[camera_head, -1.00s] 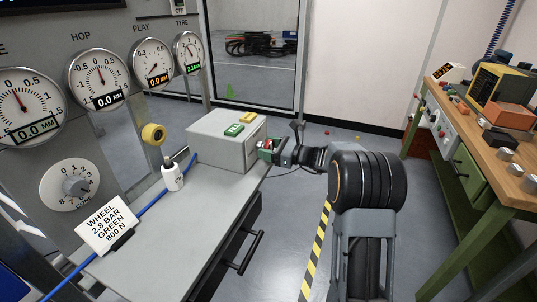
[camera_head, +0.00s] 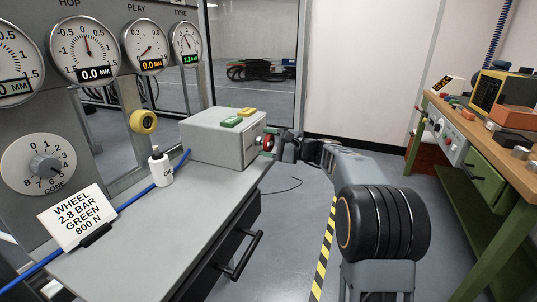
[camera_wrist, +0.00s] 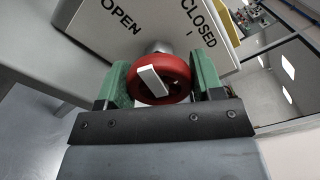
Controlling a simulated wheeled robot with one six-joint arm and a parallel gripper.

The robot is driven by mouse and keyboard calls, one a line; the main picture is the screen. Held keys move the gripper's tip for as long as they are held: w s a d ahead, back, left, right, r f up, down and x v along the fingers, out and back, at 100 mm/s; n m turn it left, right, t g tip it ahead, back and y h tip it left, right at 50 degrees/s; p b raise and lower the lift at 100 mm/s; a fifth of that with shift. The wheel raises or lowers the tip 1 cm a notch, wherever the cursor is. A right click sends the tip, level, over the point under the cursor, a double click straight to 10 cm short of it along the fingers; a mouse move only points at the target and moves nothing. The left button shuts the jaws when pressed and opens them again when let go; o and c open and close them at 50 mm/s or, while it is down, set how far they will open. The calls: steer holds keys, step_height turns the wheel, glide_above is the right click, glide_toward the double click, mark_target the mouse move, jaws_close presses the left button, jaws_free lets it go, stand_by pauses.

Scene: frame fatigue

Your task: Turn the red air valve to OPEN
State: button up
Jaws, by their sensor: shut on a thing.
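The red air valve (camera_wrist: 160,76) is a round knob with a white pointer bar, on the side of a grey box (camera_head: 205,143) that stands on the bench. In the wrist view the words OPEN and CLOSED are on the plate (camera_wrist: 150,22) behind it. The pointer bar is tilted, and I cannot tell exactly which mark it points to. My gripper (camera_wrist: 156,88) has its green fingers on both sides of the red knob, shut on it. In the head view the valve (camera_head: 267,142) is partly hidden by my gripper (camera_head: 271,141).
A white bottle (camera_head: 160,167) and a sign card (camera_head: 75,214) stand on the grey bench (camera_head: 150,235). A drawer handle (camera_head: 240,255) sticks out in front. A wooden workbench (camera_head: 500,145) stands at right.

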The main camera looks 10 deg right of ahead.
steer(key=shift+f+n+b, duration=0.2)
steer(key=shift+n+b, duration=1.4)
steer(key=shift+n, duration=0.3)
steer(key=o, duration=0.9)
steer(key=shift+r, duration=0.15)
steer(key=p+v, duration=0.2)
steer(key=v, duration=1.2)
steer(key=shift+a+r, duration=0.15)
